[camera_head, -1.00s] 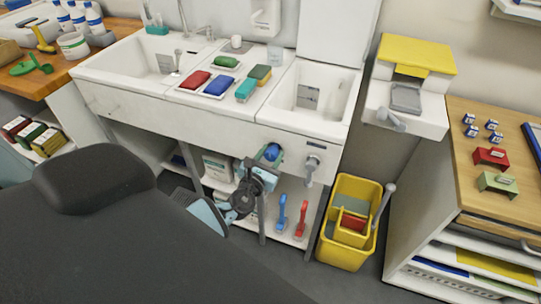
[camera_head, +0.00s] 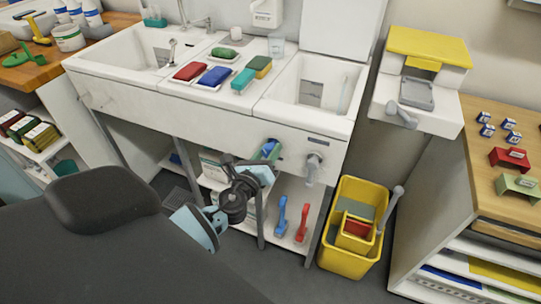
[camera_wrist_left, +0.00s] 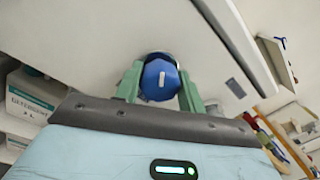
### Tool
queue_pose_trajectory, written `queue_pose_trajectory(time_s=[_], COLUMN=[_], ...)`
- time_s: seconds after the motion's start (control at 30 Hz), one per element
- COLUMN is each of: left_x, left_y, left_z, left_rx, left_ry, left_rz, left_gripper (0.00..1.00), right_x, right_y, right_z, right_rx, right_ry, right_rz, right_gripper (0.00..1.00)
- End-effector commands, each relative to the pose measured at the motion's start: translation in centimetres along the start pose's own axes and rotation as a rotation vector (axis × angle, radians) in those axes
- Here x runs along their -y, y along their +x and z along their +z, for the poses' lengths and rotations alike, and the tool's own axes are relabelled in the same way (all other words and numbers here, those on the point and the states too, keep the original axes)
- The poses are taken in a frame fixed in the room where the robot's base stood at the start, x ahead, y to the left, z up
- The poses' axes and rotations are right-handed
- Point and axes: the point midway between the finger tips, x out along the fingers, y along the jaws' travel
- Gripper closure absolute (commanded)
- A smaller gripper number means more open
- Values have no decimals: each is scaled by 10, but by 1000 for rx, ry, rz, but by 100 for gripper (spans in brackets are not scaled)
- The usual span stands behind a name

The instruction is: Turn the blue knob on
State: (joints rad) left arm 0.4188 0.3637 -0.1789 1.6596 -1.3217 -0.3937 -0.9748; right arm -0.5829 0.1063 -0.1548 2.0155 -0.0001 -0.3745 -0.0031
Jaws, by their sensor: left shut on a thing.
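The blue knob (camera_wrist_left: 161,80) sits on the front panel of the white sink unit. In the left wrist view it lies between the two green fingers of my left gripper (camera_wrist_left: 160,88), which is shut on it. A short white mark on the knob's face stands close to upright in that view. In the head view the blue knob (camera_head: 268,148) is partly hidden by my left gripper (camera_head: 268,158). A grey-white knob (camera_head: 314,162) is on the same panel to its right. My right gripper does not show.
Below the panel is a shelf with a blue brush (camera_head: 281,214) and a red brush (camera_head: 303,220). A yellow bucket (camera_head: 345,262) stands on the floor to the right. Sponges and cloths, such as the blue one (camera_head: 214,76), lie between the two basins.

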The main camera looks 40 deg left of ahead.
Motion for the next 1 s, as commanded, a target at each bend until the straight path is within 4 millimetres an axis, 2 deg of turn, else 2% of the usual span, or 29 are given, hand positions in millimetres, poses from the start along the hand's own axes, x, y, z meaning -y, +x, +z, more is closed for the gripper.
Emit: queue_pose_trajectory(time_s=[0.13, 0.5, 1.0], left_x=[-1, 0, 0], left_y=[-1, 0, 0], left_z=[-3, -2, 0], left_rx=[6, 20, 26], left_ry=[-136, -392, -498], left_rz=[0, 2, 2], left_gripper=[83, 83, 83], right_x=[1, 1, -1], right_y=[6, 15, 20], right_z=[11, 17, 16], right_rx=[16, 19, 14], right_ry=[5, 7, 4], right_rz=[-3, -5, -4], right_gripper=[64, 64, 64])
